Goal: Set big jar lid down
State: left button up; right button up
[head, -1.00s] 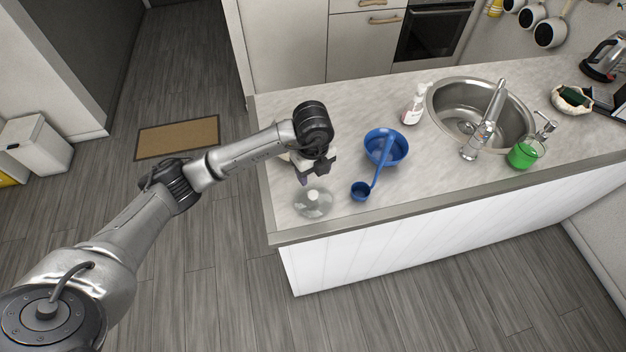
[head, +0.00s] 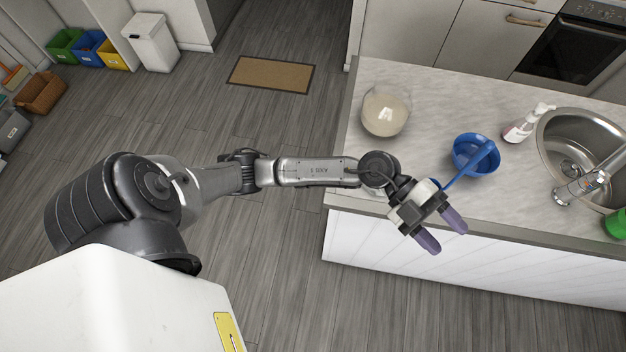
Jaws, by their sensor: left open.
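A big glass jar (head: 385,112) with pale beige contents stands on the counter near its left end, behind my left arm. No lid can be made out on it. The glass lid is not clearly visible; my left wrist covers the front left part of the counter. My left gripper (head: 441,230) is open and empty, with its two purple fingertips apart, out over the counter's front edge. My right gripper is not in view.
A blue bowl (head: 476,154) with a blue ladle (head: 462,172) stands right of the jar. The counter (head: 425,88) is clear between jar and bowl.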

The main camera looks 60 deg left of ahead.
pick_arm(q)
notch_tip(320, 180, up, 4)
jog(key=a+n+t+h, duration=0.1)
jog(key=a+n+t, duration=0.1)
jog(key=n+t, duration=0.55)
jog(key=a+f+n+t+y, duration=0.75)
jog(key=a+n+y, duration=0.35)
jog(key=n+y, duration=0.6)
jog(key=s+a+f+g+y, duration=0.3)
jog(key=s+f+g, duration=0.65)
jog(key=f, duration=0.25)
jog(key=s+f+g+h, duration=0.1)
jog(key=s+f+g, duration=0.1)
jog(key=s, duration=0.4)
jog(key=s+d+f+g, duration=0.1)
jog(key=s+f+g, duration=0.2)
jog(key=s, duration=0.4)
jog(key=shift+d+g+h, duration=0.15)
jog(key=shift+g+h, duration=0.25)
jog(key=shift+g, duration=0.05)
